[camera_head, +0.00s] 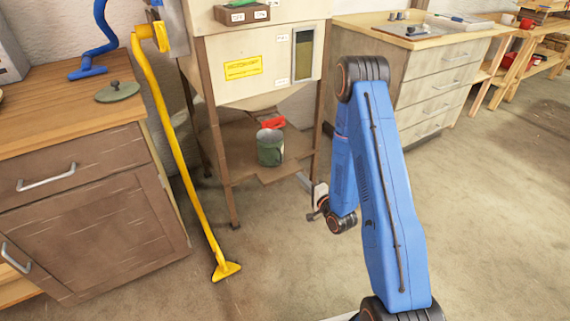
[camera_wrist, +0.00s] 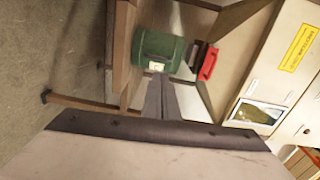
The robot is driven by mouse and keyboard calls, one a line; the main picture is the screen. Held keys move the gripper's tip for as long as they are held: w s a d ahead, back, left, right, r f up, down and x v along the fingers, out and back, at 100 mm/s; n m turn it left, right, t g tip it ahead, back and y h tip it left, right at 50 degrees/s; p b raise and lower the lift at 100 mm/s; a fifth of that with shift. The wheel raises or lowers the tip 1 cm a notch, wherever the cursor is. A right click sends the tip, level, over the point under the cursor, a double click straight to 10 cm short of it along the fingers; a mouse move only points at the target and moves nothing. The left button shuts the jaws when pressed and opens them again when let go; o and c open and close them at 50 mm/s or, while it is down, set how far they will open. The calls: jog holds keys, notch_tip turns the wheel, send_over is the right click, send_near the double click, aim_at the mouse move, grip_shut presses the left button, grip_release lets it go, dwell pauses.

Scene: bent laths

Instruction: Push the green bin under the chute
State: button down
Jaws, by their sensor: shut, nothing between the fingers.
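The green bin (camera_head: 270,151) stands upright on the low wooden shelf of the hopper stand, near its front lip. It also shows in the wrist view (camera_wrist: 157,49), where the picture is turned on its side. The chute with its red part (camera_head: 273,122) hangs just above and behind the bin; the red part also shows in the wrist view (camera_wrist: 208,63). I cannot tell whether the bin is squarely under the outlet. My gripper (camera_head: 303,179) is low at the stand's front right, shut and empty. Its fingers (camera_wrist: 160,97) point toward the bin, seemingly short of it.
The stand's wooden legs (camera_head: 223,160) flank the shelf (camera_head: 240,162). A yellow pole (camera_head: 180,150) leans at the left, beside a brown cabinet (camera_head: 80,190). A drawer unit (camera_head: 437,85) stands at the right. The floor in front is clear.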

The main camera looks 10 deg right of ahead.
send_near(276, 153)
jog(key=shift+w+a+f+m, duration=0.1)
jog(key=shift+w+f+m, duration=0.05)
jog(key=shift+w, duration=0.4)
jog(key=shift+w+a+f+m, duration=0.1)
jog(key=shift+w+a+m, duration=0.05)
jog(key=shift+w, duration=0.4)
jog(key=x, duration=1)
jog(key=shift+w+r, duration=0.15)
jog(key=shift+w, duration=0.1)
jog(key=shift+s, duration=0.15)
